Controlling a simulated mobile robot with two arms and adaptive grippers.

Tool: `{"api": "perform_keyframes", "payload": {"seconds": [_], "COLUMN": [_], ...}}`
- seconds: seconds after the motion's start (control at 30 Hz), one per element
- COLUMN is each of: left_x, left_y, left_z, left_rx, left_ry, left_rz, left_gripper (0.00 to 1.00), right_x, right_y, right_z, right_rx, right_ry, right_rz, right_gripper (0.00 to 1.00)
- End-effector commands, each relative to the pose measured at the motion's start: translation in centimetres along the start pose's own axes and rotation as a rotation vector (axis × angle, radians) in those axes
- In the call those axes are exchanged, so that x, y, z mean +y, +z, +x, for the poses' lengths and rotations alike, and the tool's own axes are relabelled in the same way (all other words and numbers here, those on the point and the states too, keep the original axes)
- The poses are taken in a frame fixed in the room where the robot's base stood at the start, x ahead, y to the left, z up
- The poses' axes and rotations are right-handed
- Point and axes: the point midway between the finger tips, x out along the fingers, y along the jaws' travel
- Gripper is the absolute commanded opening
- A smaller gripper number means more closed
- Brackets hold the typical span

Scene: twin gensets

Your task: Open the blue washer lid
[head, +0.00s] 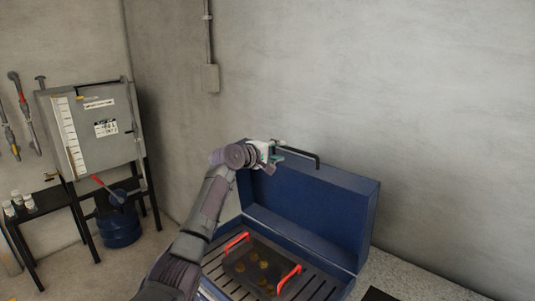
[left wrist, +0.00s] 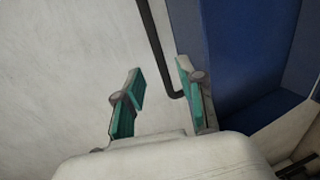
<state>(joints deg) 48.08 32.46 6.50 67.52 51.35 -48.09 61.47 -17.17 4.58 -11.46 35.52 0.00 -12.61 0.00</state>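The blue washer lid (head: 315,212) stands raised, about upright, at the back of the blue washer, near the wall. Its black bar handle (head: 302,153) is at the top edge. My left gripper (head: 277,154) is at the left end of this handle. In the left wrist view its teal-padded fingers (left wrist: 160,80) are spread apart, and the handle (left wrist: 156,45) shows between them, nearer the right finger. The end of the handle passes behind that finger towards the blue lid (left wrist: 240,50). I cannot tell whether either finger touches it. My right gripper is not in view.
Inside the open washer, a dark tray (head: 262,268) with red handles and several small brass-coloured parts sits on slats. The wall (head: 430,120) is close behind the lid. A grey panel (head: 95,130), a black table and a blue drum (head: 119,228) stand at left.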

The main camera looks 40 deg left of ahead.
Motion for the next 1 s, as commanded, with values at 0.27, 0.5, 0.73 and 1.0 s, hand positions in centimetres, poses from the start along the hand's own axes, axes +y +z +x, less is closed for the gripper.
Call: {"api": "perform_keyframes", "payload": {"seconds": [0.27,0.5,0.73,1.0], "left_x": [-0.1,0.0,0.0,-0.2], "left_y": [-0.1,0.0,0.0,0.1], "left_z": [-4.1,-5.1,-5.1,-5.0], "left_rx": [0.001,0.000,0.000,-0.001], "left_ry": [-0.001,0.000,0.000,-0.004], "left_rz": [0.001,-0.001,-0.001,0.003], "left_gripper": [0.39,0.39,0.39,0.39], "right_x": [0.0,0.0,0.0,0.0], "right_y": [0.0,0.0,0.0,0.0], "right_z": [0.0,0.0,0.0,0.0], "right_rx": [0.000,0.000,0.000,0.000], "right_ry": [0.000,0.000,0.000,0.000], "right_rz": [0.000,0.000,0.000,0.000], "right_gripper": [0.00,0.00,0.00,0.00]}}
